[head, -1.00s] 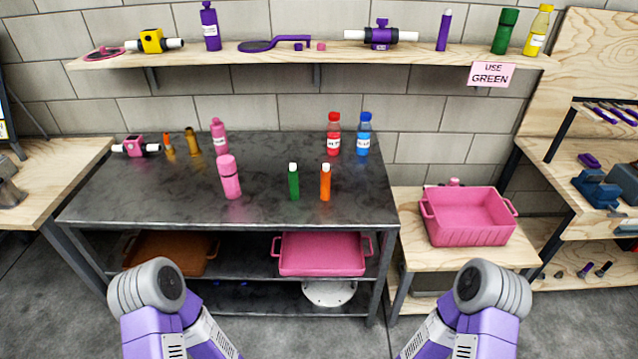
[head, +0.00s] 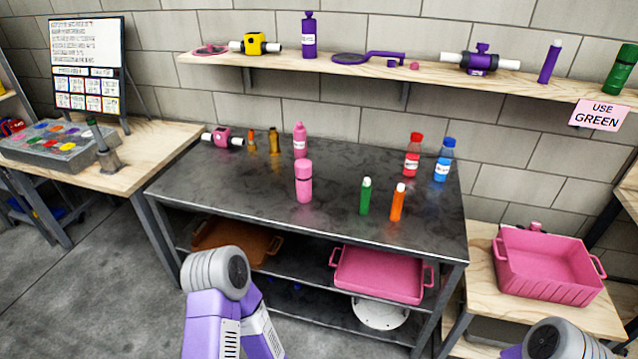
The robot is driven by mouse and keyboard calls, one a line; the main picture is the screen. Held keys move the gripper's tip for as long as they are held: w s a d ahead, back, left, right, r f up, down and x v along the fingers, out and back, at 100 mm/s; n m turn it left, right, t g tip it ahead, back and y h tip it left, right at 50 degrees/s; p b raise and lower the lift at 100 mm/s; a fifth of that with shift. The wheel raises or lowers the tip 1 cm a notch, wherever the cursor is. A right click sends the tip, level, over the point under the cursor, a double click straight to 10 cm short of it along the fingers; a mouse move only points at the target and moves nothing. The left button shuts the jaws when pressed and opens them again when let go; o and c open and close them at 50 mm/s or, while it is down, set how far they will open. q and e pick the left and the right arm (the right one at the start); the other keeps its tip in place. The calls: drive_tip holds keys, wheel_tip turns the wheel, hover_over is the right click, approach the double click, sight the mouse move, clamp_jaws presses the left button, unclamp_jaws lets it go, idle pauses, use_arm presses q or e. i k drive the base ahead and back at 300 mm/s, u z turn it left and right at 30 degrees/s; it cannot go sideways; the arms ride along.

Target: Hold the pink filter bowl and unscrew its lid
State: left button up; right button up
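A pink cylinder with a darker band below its top (head: 304,182) stands upright near the front middle of the dark metal table (head: 330,230); it looks like the filter bowl with its lid on. A second pink bottle (head: 300,140) with a narrower neck and a white label stands upright behind it. Purple and grey parts of my two arms show at the bottom of the head view, below and in front of the table. Neither gripper shows. Nothing touches the pink cylinder.
A green tube (head: 366,196) and an orange tube (head: 398,203) stand right of it. Red (head: 412,156) and blue (head: 444,160) bottles stand behind those. A pink valve (head: 223,138) lies back left. A pink crate (head: 548,265) sits on a low wooden table at right.

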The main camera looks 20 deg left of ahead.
sight(304, 186)
drive_tip(key=u, duration=0.35)
drive_tip(key=k, duration=0.45)
drive_tip(key=u, duration=1.35)
drive_tip(key=i, duration=1.35)
drive_tip(key=z, duration=0.55)
